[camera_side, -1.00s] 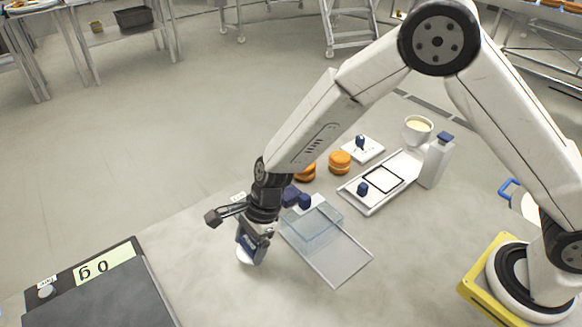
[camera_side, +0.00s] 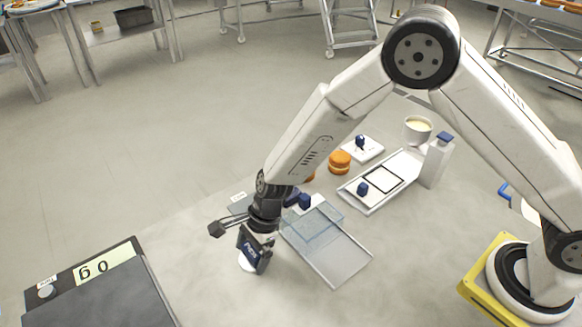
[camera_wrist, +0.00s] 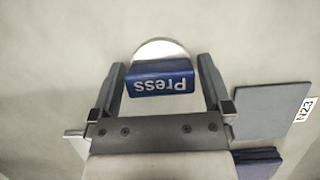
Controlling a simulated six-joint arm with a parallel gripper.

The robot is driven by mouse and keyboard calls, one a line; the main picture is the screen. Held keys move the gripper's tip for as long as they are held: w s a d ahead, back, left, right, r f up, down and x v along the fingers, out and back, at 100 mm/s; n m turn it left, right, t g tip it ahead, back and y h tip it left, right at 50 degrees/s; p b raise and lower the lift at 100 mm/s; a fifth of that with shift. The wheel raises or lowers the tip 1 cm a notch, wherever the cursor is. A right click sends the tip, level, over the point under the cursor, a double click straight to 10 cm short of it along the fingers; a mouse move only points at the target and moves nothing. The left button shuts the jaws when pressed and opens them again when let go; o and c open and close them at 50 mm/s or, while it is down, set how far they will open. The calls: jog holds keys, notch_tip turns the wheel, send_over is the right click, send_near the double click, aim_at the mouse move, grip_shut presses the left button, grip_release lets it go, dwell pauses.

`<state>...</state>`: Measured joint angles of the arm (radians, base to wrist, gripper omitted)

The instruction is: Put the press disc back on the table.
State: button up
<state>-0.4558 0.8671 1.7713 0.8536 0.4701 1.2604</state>
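The press disc is a white disc with a blue handle marked "Press". In the wrist view its blue handle (camera_wrist: 161,79) is between my gripper's fingers (camera_wrist: 161,66), with a narrow gap at each side. The white disc's edge shows beyond the handle. In the side view the disc (camera_side: 246,264) is low at the table (camera_side: 200,262), under my gripper (camera_side: 254,252), which points down. It looks to rest on the table, but its underside is hidden. My gripper looks open around the handle.
A dark scale (camera_side: 100,295) is at the lower left. A clear box (camera_side: 312,228) on a tray (camera_side: 338,262) is just right of my gripper.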

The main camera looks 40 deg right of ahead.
jog(key=shift+r, duration=0.1)
jog(key=v, duration=1.2)
jog(key=shift+d, duration=0.1)
dwell(0.6)
jog(key=s+d+r+n+t+h, duration=0.1)
jog(key=s+d+n+h, duration=0.1)
jog(key=s+d+n, duration=0.4)
jog(key=s+d+r+n+t+h, duration=0.1)
jog(key=s+d+n, duration=0.5)
jog(key=d+n, duration=0.6)
jog(key=d+h, duration=0.1)
jog(key=d, duration=0.3)
jog(key=shift+s+r+t, duration=0.2)
jog(key=shift+r+t, duration=0.1)
jog(key=shift+r, duration=0.05)
